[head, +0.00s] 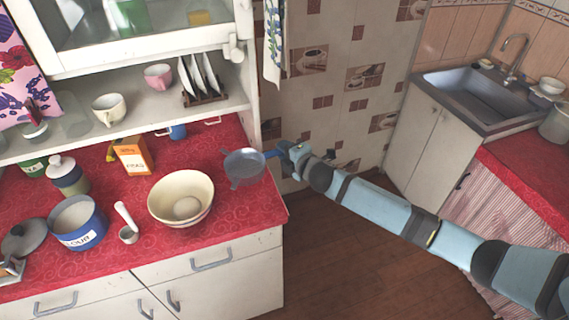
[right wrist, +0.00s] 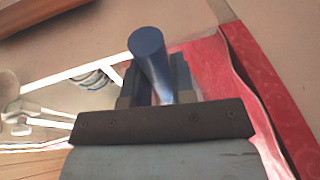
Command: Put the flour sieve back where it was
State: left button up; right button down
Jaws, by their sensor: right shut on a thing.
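The flour sieve (head: 244,164) has a grey round bowl and a blue handle. It is over the right end of the red counter, right of the cream mixing bowl (head: 181,199); I cannot tell whether it touches the cloth. My right gripper (head: 284,152) is shut on its handle, coming from the right past the counter's end. In the right wrist view the blue handle (right wrist: 149,52) stands between the jaws, and the sieve's bowl is not visible. My left gripper is not in view.
A shelf (head: 140,117) with cups and a plate rack overhangs the back. The sink (head: 466,97) stands far right.

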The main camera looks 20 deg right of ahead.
jog(key=shift+f, duration=2.55)
jog(key=shift+f+b, duration=0.2)
jog(key=shift+b, duration=0.1)
jog(key=c, duration=1)
grip_release()
jog(key=shift+o, duration=0.2)
jog(key=shift+r, duration=0.15)
